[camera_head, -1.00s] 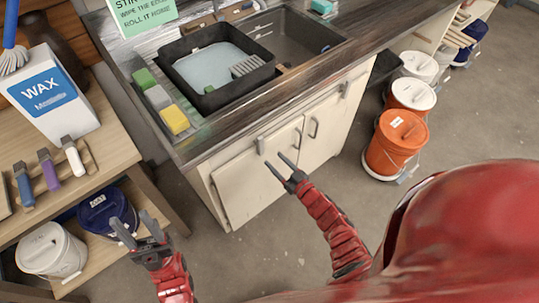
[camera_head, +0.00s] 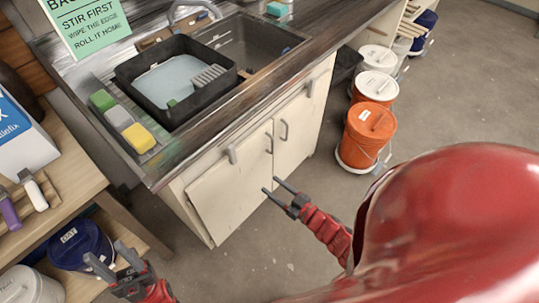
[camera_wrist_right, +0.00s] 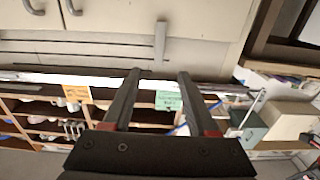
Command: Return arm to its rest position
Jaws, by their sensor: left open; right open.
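My left gripper (camera_head: 104,252) is at the lower left of the head view, open and empty, beside the lower shelf of the wooden table. My right gripper (camera_head: 271,186) is near the middle of the head view, in front of the cream cabinet (camera_head: 232,195) below the sink. It is open with nothing between its fingers. In the right wrist view its two dark fingers (camera_wrist_right: 158,73) are spread apart, with cabinet doors and handles upside down beyond them. I cannot tell the exact gap to the cabinet.
A black basin (camera_head: 130,80) stands in the counter sink. An orange bucket (camera_head: 366,138) and white-lidded buckets (camera_head: 378,58) stand right of the cabinet. A blue-lidded bucket (camera_head: 80,243) is on the lower left shelf. Floor (camera_head: 460,90) at right is clear.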

